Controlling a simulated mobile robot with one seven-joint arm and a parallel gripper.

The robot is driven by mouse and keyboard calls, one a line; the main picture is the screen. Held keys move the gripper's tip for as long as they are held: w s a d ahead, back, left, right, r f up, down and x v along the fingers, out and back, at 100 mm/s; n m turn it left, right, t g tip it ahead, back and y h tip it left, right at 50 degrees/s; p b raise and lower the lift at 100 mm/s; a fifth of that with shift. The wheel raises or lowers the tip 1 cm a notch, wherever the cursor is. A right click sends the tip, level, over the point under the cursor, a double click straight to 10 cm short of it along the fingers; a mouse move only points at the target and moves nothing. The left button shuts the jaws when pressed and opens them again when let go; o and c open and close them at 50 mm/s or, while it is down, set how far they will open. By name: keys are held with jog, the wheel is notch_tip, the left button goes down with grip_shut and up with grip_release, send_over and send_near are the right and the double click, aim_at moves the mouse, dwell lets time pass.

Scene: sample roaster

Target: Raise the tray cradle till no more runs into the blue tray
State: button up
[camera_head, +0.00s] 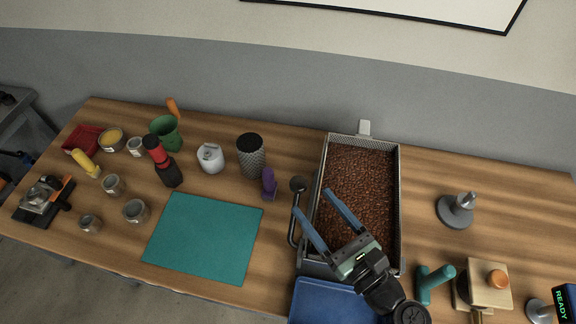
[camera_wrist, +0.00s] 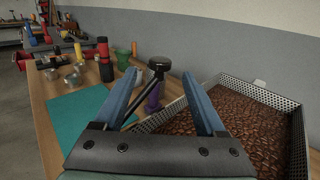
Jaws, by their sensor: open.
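The perforated metal tray cradle (camera_head: 400,200) is full of brown beans (camera_head: 358,195) and also fills the right of the wrist view (camera_wrist: 262,93). A bent lever with a round black knob (camera_head: 298,184) stands at its left side. The blue tray (camera_head: 330,301) sits at the cradle's near end, cut off by the picture edge; its visible part looks bare blue. My gripper (camera_head: 311,200) is open and empty, over the cradle's left edge near the knob. In the wrist view the knob (camera_wrist: 160,64) appears between the blue fingers, beyond them; I cannot tell the gap.
A purple object (camera_head: 269,184), a dark mesh cylinder (camera_head: 250,157) and a white canister (camera_head: 211,158) stand left of the lever. A teal mat (camera_head: 205,238) lies clear. A grey tamper-like piece (camera_head: 456,210) and a teal handle (camera_head: 434,283) stand on the right.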

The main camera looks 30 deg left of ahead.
aim_at(294, 178)
jog(key=p+x, duration=0.1)
jog(key=x, duration=0.8)
jog(key=shift+w+a, duration=0.15)
jog(key=shift+a, duration=0.1)
grip_shut()
dwell(0.9)
